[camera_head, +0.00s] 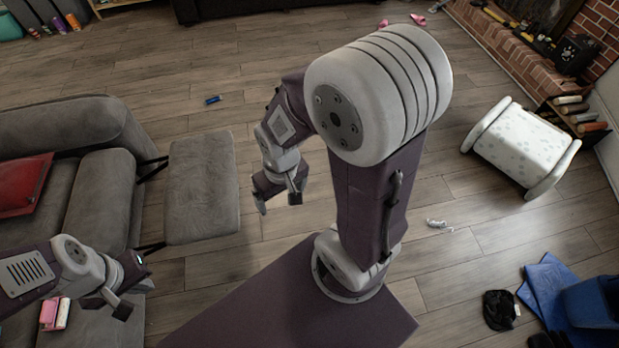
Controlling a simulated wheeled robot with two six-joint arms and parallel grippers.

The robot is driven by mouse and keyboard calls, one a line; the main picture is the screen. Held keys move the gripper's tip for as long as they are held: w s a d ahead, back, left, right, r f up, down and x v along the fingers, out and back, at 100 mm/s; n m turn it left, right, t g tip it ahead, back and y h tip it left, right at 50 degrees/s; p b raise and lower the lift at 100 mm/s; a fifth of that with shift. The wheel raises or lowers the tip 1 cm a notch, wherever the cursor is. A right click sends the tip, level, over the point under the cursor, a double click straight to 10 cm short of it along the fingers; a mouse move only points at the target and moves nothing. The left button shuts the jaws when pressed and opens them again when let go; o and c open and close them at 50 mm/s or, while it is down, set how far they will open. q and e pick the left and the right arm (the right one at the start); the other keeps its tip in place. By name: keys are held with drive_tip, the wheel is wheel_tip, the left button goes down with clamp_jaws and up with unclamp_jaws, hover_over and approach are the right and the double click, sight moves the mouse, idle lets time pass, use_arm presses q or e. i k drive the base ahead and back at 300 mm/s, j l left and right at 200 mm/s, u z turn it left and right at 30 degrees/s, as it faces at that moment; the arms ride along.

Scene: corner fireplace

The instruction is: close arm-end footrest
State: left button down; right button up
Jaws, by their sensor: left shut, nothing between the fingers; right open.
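The footrest (203,188) is a grey padded panel, extended out from the grey sofa (108,195) on two dark metal arms. A clear gap shows between the panel and the seat front. My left gripper (128,300) is shut and empty over the near part of the sofa, below and left of the footrest in the picture. My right gripper (279,202) is open and empty, to the right of the footrest's outer edge and apart from it in the picture. My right arm hides some of the floor behind it.
A red cushion (22,185) lies on the sofa. A white spotted bench (521,142) stands at right by the brick hearth. A blue object (213,100) and a small white object (438,224) lie on the wooden floor. Floor right of the footrest is mostly clear.

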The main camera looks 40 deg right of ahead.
sight(200, 200)
drive_tip(key=k+l+z, duration=0.1)
drive_tip(key=l+z, duration=0.2)
drive_tip(key=i+z, duration=0.5)
drive_tip(key=i+j+z, duration=0.1)
drive_tip(key=i+z, duration=0.35)
drive_tip(key=i, duration=0.05)
